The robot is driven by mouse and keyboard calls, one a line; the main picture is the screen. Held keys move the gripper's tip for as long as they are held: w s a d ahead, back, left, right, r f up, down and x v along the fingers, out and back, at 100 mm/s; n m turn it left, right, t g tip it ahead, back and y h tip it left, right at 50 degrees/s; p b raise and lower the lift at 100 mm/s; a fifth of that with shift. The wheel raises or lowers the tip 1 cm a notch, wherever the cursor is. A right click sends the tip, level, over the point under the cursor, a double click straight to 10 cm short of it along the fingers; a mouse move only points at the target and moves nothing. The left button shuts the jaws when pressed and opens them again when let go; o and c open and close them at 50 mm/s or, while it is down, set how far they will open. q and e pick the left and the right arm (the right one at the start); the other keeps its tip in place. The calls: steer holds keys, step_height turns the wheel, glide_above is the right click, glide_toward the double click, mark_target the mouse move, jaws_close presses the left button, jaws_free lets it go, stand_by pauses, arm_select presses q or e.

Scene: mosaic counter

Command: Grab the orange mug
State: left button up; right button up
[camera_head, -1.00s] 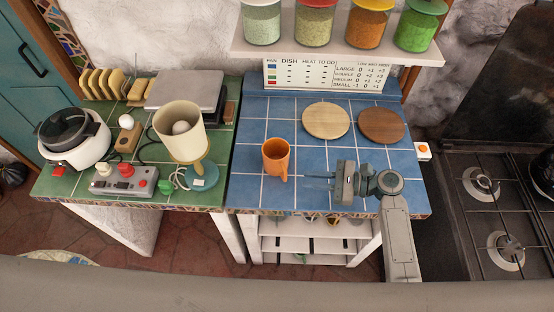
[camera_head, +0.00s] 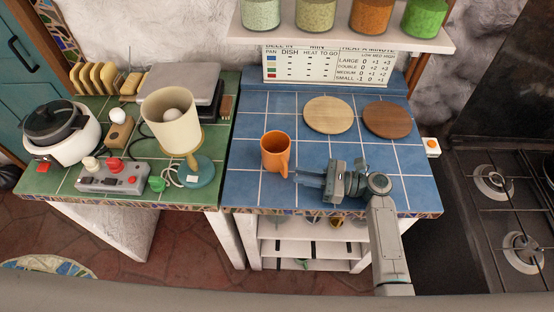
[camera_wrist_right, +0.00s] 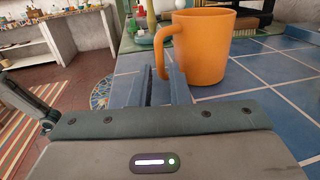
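The orange mug (camera_head: 273,153) stands upright on the blue tiled counter (camera_head: 245,187), left of my right gripper. Its handle faces the gripper. My right gripper (camera_head: 298,178) is low over the counter with its fingers pointing left, just beside the handle. In the right wrist view, the mug (camera_wrist_right: 208,48) is large and near, and the lower end of its handle shows by the fingertips (camera_wrist_right: 164,72). A gap shows between the fingers, and they are not closed on the handle. My left gripper is not seen.
Two round wooden boards, one pale (camera_head: 328,115) and one dark (camera_head: 387,120), lie behind the gripper. A cream lamp (camera_head: 170,122) stands left of the mug on the green counter. A shelf (camera_head: 340,39) with jars hangs above. A stove (camera_head: 490,210) is at the right.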

mark_target(285, 176)
steer(key=a, duration=0.1)
steer(key=a+b, duration=0.1)
steer(key=a, duration=0.1)
steer(key=w+a, duration=0.1)
steer(key=a, duration=0.1)
steer(key=shift+a, duration=0.2)
steer(key=shift+s, duration=0.1)
jaws_close()
